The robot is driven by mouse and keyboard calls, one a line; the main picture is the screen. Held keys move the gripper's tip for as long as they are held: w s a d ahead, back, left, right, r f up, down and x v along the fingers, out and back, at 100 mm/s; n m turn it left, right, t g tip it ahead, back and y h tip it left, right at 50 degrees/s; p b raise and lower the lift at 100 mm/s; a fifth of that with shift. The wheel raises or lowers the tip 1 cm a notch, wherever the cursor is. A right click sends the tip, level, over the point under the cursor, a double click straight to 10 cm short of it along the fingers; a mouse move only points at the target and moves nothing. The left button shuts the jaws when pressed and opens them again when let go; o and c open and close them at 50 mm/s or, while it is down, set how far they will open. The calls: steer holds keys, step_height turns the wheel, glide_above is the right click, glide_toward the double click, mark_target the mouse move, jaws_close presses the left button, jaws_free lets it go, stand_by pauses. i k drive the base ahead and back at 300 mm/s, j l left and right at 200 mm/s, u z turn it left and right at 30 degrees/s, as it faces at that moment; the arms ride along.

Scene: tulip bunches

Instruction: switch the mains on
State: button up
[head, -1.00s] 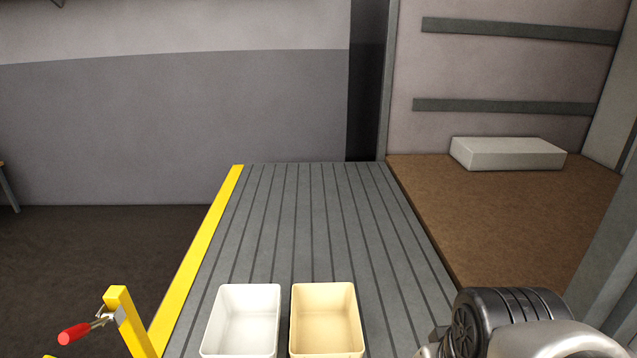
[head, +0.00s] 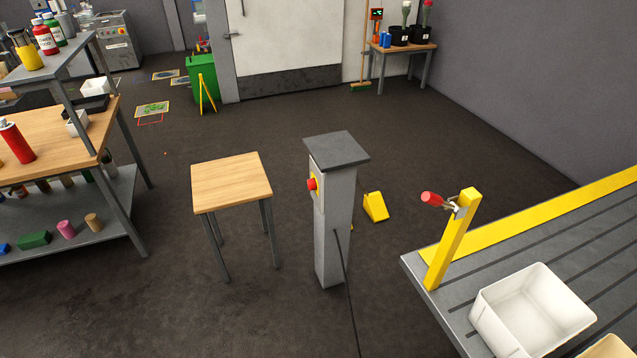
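A grey pillar (head: 333,235) with a dark flat top stands on the floor near the middle of the head view. On its left side is a yellow plate with a red knob (head: 312,184), seen from the side. It looks like a switch, but no label or on/off position can be read. A dark cable (head: 348,272) runs down from the pillar. A yellow post (head: 452,240) at the platform corner carries a red-handled lever (head: 432,198); I cannot tell if it relates to the mains. My gripper is not in view.
A small wooden-topped table (head: 231,182) stands just left of the pillar. A yellow wedge (head: 376,207) lies behind it on the right. A ribbed platform (head: 590,225) with a white bin (head: 530,318) fills the lower right. A workbench (head: 62,133) stands left. Floor between is open.

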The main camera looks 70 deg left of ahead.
mark_target(312, 184)
steer(key=u, duration=2.4)
steer(key=i+j, duration=0.2)
steer(key=i, duration=0.3)
steer(key=i+j, duration=0.2)
steer(key=i, duration=0.25)
steer(key=i+j+z, duration=0.1)
steer(key=i, duration=0.4)
steer(key=i+j, duration=0.3)
steer(key=i, duration=0.15)
steer(key=i+j, duration=0.25)
steer(key=i, duration=0.25)
